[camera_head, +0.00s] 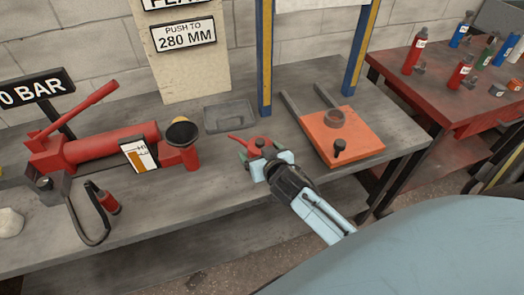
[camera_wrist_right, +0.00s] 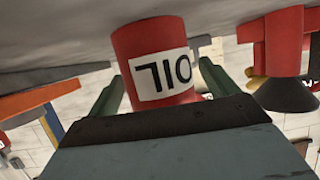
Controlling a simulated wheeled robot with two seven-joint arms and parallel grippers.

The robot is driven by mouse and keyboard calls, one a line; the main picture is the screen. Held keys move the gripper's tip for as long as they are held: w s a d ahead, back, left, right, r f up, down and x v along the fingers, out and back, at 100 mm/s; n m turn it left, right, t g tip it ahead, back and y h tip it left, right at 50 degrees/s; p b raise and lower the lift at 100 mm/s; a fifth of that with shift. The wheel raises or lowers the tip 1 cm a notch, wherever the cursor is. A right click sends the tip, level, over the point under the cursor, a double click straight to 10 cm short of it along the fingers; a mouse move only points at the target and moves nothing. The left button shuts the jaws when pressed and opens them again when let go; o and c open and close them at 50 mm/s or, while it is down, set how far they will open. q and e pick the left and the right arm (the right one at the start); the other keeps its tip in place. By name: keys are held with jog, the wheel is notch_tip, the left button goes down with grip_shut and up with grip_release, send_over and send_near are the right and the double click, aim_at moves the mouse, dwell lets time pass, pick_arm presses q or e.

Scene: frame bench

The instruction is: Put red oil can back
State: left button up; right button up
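The red oil can (camera_head: 258,143) stands on the grey bench near its front edge, with its red spout pointing left. The right wrist view shows its red body (camera_wrist_right: 150,66) upside down, with a white OIL label. My right gripper (camera_head: 270,163) reaches it from the front right. In the right wrist view my right gripper (camera_wrist_right: 163,82) has its two green fingers on either side of the can. A narrow gap shows at the right finger, so it looks open around the can. My left gripper is not in view.
A grey tray (camera_head: 229,116) lies behind the can. A red hydraulic pump (camera_head: 112,146) stands left, an orange plate (camera_head: 358,143) right. Blue and yellow posts (camera_head: 264,70) rise behind. A red table (camera_head: 409,82) at the far right holds several bottles.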

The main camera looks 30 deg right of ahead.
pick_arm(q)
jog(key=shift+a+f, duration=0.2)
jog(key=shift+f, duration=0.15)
pick_arm(e)
jog(key=shift+f, duration=0.25)
jog(key=shift+s+r, duration=0.15)
jog(key=p+v, duration=0.3)
jog(key=v, duration=0.2)
jog(key=p+v, duration=0.2)
jog(key=v, duration=0.1)
jog(key=shift+a+r+p, duration=0.35)
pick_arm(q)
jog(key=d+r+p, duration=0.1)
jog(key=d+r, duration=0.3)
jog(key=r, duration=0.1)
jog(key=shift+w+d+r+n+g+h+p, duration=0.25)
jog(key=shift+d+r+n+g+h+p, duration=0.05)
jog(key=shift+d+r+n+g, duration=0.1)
pick_arm(e)
jog(key=shift+v, duration=1.8)
